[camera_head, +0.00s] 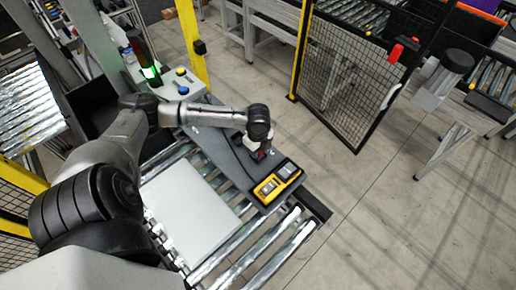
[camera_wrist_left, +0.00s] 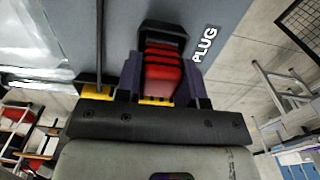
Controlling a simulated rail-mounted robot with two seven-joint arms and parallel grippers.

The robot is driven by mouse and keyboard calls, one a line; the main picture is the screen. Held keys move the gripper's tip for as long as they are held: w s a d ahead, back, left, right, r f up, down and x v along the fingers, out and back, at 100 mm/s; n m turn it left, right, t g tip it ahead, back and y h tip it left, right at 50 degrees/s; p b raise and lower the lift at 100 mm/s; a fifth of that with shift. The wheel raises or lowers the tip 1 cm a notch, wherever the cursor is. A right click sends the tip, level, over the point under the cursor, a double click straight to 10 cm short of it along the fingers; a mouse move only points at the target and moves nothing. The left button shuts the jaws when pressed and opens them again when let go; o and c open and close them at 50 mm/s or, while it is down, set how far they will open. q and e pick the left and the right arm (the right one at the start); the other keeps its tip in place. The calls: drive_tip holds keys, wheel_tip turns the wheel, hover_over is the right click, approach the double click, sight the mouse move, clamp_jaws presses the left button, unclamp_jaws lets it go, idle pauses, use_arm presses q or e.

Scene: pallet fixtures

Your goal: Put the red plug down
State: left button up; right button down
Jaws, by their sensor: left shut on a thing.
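The red plug (camera_wrist_left: 164,75) sits between the two fingers of my left gripper (camera_wrist_left: 163,82) in the left wrist view, and the gripper is shut on it. The plug's far end is at a black holder (camera_wrist_left: 163,35) on the grey panel, beside the white PLUG label (camera_wrist_left: 205,44). I cannot tell whether the plug touches the holder. In the head view my left gripper (camera_head: 262,153) is low over the grey panel (camera_head: 222,150), and the plug is mostly hidden there. My right gripper is not in view.
A yellow device (camera_head: 268,188) sits on the panel's near end, close to my gripper. A white board (camera_head: 193,210) lies on the roller conveyor (camera_head: 262,247). A bottle-like dark item with a green light (camera_head: 150,73) stands at the back. A mesh gate (camera_head: 352,75) is to the right.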

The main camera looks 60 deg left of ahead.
use_arm(q)
drive_tip(key=shift+f, duration=0.15)
drive_tip(key=o, duration=0.9)
drive_tip(key=shift+o, duration=0.2)
wheel_tip(320, 180, up, 12)
drive_tip(key=shift+r+b, duration=0.2)
drive_tip(key=shift+b, duration=0.15)
